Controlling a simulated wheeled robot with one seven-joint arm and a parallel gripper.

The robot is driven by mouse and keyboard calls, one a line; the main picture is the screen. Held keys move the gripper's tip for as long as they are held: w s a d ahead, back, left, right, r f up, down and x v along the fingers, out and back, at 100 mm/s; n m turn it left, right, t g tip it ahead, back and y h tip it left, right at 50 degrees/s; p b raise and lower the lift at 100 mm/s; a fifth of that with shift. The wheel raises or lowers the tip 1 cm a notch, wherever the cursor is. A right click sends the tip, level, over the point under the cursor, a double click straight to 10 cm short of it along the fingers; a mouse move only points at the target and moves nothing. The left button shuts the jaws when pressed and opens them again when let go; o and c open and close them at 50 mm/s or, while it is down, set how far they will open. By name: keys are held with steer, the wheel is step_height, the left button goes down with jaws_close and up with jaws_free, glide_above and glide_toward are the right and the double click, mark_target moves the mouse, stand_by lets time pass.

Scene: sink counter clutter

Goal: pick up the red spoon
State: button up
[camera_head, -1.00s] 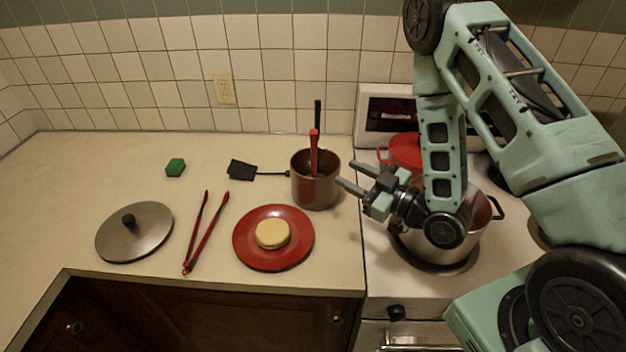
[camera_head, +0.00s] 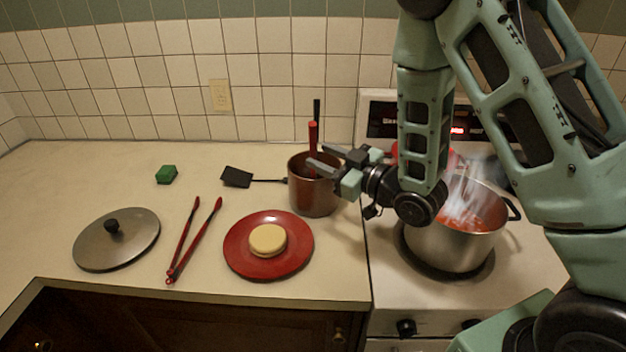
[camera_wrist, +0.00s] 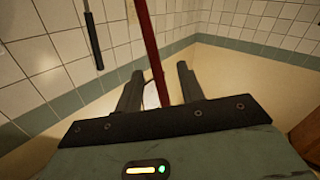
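The red spoon (camera_head: 313,134) stands upright in the brown pot (camera_head: 314,198) on the counter, its bowl hidden inside. My gripper (camera_head: 317,156) is open just above the pot's rim, with its fingertips at the red handle. In the wrist view the red handle (camera_wrist: 150,40) runs down between the two spread fingers (camera_wrist: 159,72). It is apart from both fingers there. I cannot tell exactly how deep between them it sits.
A black-handled utensil (camera_head: 317,108) stands in the same pot, behind the spoon. A black spatula (camera_head: 237,177), red tongs (camera_head: 193,243), a red plate (camera_head: 237,259), a lid (camera_head: 95,247) and a green block (camera_head: 166,174) lie left. A steaming pot (camera_head: 452,247) stands on the stove.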

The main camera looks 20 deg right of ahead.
steer(key=p+x, duration=0.3)
steer(key=x, duration=0.2)
steer(key=shift+w+f, duration=0.1)
steer(key=shift+w, duration=0.4)
steer(key=shift+c, duration=0.2)
jaws_close()
